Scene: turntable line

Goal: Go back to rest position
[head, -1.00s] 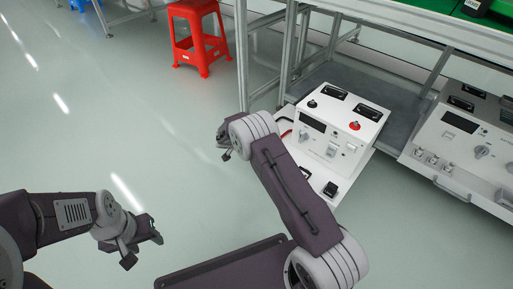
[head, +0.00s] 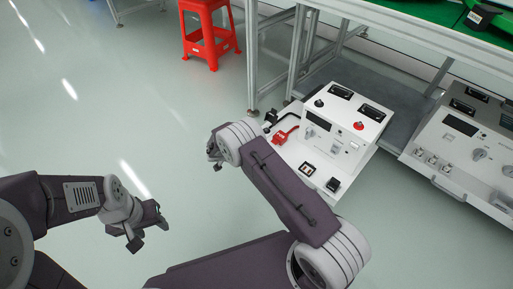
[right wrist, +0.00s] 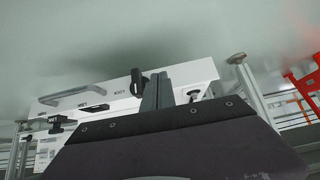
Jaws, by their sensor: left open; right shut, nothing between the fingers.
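My left gripper (head: 150,228) is at the lower left of the head view, over bare floor. Its two fingers are apart with nothing between them. My right arm reaches up from the bottom middle, bent at the elbow. Its gripper (head: 213,154) shows small and partly hidden by the wrist, left of the white tester's base. In the right wrist view the right fingers (right wrist: 158,92) are together and hold nothing. Both grippers look clear of other things in the head view.
A white tester (head: 335,125) stands on a pull-out shelf holding a red part (head: 283,137) and small black parts. A second tester (head: 455,145) is at the right. A metal-framed bench (head: 252,60) rises behind. A red stool (head: 205,40) stands beyond. Floor at left is clear.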

